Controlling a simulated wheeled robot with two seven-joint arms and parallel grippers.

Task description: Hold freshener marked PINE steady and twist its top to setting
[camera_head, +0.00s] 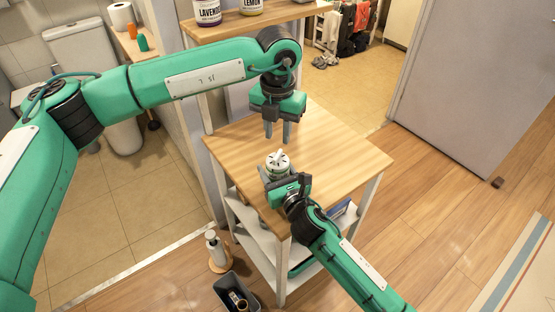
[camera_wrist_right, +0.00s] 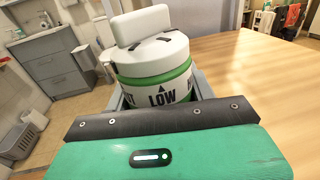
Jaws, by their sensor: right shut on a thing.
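The freshener (camera_head: 278,160) is a white round canister with a green band and a raised bar on top. It stands near the front left edge of the wooden tabletop. In the right wrist view, the freshener (camera_wrist_right: 158,70) shows LOW with an arrow above it and dark marks on the lid; I cannot read PINE. My right gripper (camera_head: 279,174) is shut on its lower body, fingers at both sides. My left gripper (camera_head: 277,138) points down above the top, fingers apart, empty and not touching it.
The wooden table (camera_head: 335,155) is otherwise bare on top. A lavender jar (camera_head: 207,12) and a lemon jar (camera_head: 249,6) stand on a shelf behind. A pump bottle (camera_head: 216,248) and a dark bin (camera_head: 236,293) are at the lower left. A grey door (camera_head: 470,80) is at the right.

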